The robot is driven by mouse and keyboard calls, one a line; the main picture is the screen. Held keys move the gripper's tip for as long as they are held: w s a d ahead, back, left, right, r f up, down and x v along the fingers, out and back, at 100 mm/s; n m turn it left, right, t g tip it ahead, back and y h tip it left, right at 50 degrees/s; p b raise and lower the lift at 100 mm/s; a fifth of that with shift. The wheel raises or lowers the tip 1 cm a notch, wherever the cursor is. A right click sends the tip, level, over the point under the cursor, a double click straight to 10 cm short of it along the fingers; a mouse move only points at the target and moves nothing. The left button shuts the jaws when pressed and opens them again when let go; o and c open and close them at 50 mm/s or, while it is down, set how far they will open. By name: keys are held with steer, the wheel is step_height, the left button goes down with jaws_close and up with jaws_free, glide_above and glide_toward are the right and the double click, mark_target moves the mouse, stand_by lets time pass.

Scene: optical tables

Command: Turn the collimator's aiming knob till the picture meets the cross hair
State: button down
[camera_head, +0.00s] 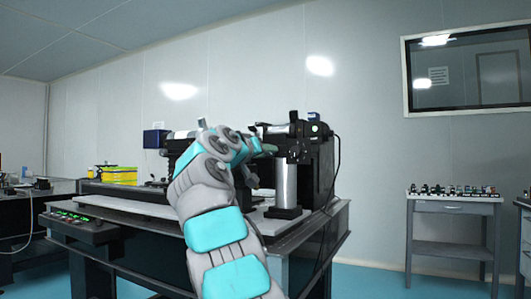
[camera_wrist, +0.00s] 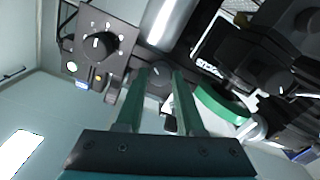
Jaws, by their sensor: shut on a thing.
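The collimator (camera_head: 300,130) is a black instrument on a silver column (camera_head: 286,184) at the right end of the optical table. My arm reaches across to it, and my gripper (camera_head: 266,149) is at its near side, partly hidden. In the wrist view, the two green fingers of my gripper (camera_wrist: 159,74) are shut on a small dark knob, the aiming knob (camera_wrist: 157,76), whose edges are hard to make out. Neither the picture nor the cross hair can be made out.
The optical table (camera_head: 150,208) carries more black equipment, partly hidden by my arm. A yellow box (camera_head: 120,177) stands at its back left. A grey side table (camera_head: 455,207) with small parts stands to the right, with clear blue floor between. A cable hangs beside the collimator.

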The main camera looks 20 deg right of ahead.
steer(key=shift+r+n+p, duration=0.2)
steer(key=shift+n+p, duration=0.25)
steer(key=shift+n, duration=0.45)
steer(key=shift+f+n, duration=0.15)
steer(key=shift+n, duration=0.35)
steer(key=c, duration=0.5)
jaws_free()
steer(key=shift+a, duration=0.1)
steer(key=b+v, duration=0.1)
steer(key=v, duration=0.6)
steer(key=shift+s+a, duration=0.25)
steer(key=shift+a, duration=0.05)
